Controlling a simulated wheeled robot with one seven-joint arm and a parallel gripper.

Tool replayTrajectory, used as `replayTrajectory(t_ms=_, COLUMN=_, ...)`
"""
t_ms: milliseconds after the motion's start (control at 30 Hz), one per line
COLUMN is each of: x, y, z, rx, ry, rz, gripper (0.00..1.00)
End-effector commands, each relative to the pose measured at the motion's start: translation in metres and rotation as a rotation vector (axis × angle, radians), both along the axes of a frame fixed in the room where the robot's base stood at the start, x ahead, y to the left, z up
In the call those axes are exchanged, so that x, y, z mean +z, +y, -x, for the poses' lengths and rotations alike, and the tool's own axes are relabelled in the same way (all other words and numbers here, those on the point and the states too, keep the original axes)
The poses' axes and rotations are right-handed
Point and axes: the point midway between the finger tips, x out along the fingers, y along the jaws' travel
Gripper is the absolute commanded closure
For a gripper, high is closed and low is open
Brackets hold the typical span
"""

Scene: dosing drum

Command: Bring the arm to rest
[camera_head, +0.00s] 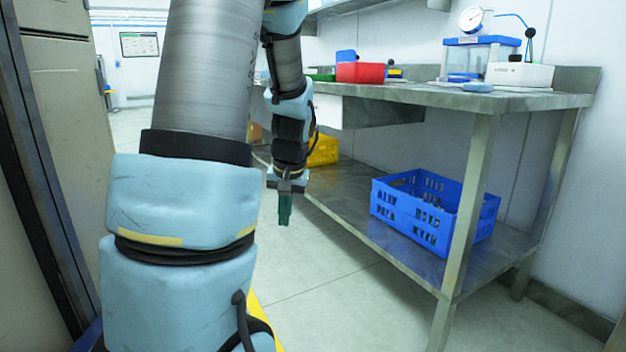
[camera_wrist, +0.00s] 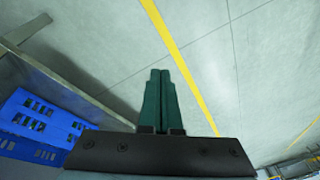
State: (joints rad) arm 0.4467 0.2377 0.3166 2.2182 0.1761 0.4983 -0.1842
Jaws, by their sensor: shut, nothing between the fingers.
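My gripper (camera_head: 285,212) hangs from my arm in the head view, pointing down over the open floor left of the steel bench (camera_head: 470,98). In the wrist view the two green fingers of my gripper (camera_wrist: 160,75) lie side by side, closed, with nothing between them. My arm's large grey and light-blue links fill the left and centre of the head view and hide part of the room behind.
A blue crate (camera_head: 432,212) stands on the bench's lower shelf; a yellow crate (camera_head: 322,151) stands farther back. A red bin (camera_head: 360,72) and a dial gauge (camera_head: 472,19) are on top. A beige panel (camera_head: 62,90) is close on the left. The floor (camera_head: 335,255) shows clear.

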Motion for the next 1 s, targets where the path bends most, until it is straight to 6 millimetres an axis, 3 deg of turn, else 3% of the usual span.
replayTrajectory(t_ms=100, x=-0.014, y=0.003, z=0.045, rx=0.006, ry=0.037, rz=0.065, gripper=1.00)
replayTrajectory(t_ms=467, x=-0.036, y=0.003, z=0.139, rx=0.002, ry=0.088, rz=0.148, gripper=1.00)
replayTrajectory(t_ms=500, x=-0.019, y=0.002, z=0.134, rx=-0.003, ry=0.086, rz=0.146, gripper=1.00)
replayTrajectory(t_ms=833, x=0.041, y=0.002, z=0.133, rx=-0.002, ry=0.087, rz=0.145, gripper=1.00)
replayTrajectory(t_ms=1000, x=0.090, y=0.002, z=0.133, rx=-0.002, ry=0.087, rz=0.145, gripper=1.00)
